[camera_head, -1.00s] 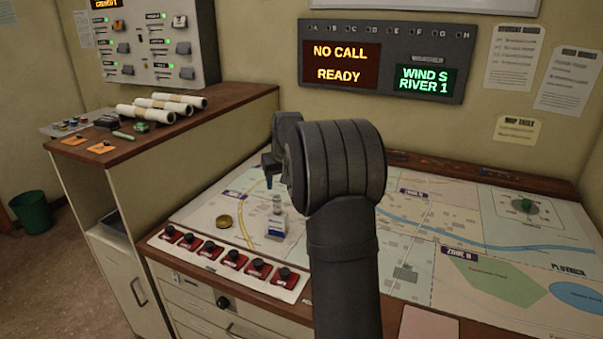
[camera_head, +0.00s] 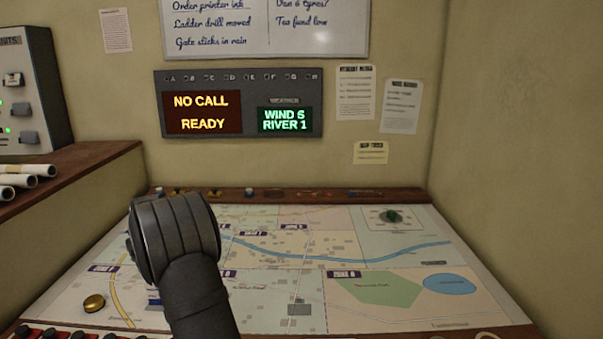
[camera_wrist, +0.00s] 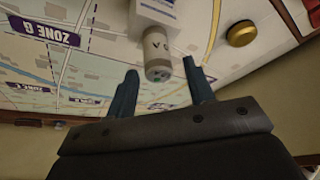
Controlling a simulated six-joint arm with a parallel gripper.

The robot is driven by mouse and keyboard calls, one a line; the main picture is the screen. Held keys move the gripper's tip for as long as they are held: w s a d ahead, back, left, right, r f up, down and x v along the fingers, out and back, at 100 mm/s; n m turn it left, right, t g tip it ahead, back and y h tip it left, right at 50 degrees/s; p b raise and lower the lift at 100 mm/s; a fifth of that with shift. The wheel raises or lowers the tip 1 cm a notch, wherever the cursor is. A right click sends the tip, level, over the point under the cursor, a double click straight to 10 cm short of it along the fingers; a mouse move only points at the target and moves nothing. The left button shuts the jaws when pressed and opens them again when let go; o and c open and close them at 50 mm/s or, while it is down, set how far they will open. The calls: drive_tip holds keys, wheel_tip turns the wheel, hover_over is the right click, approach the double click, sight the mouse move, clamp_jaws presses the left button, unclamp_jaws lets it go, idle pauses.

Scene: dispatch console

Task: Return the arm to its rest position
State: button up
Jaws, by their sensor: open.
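My gripper (camera_wrist: 160,66) is open in the wrist view, its two dark blue fingers apart.
Red-based switches (camera_head: 50,334) line the front left edge. A wooden ledge (camera_head: 85,172) with paper rolls stands left. A display panel (camera_head: 240,105) hangs behind.

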drive_tip(key=shift+r, duration=0.4)
drive_tip(key=shift+f, duration=0.1)
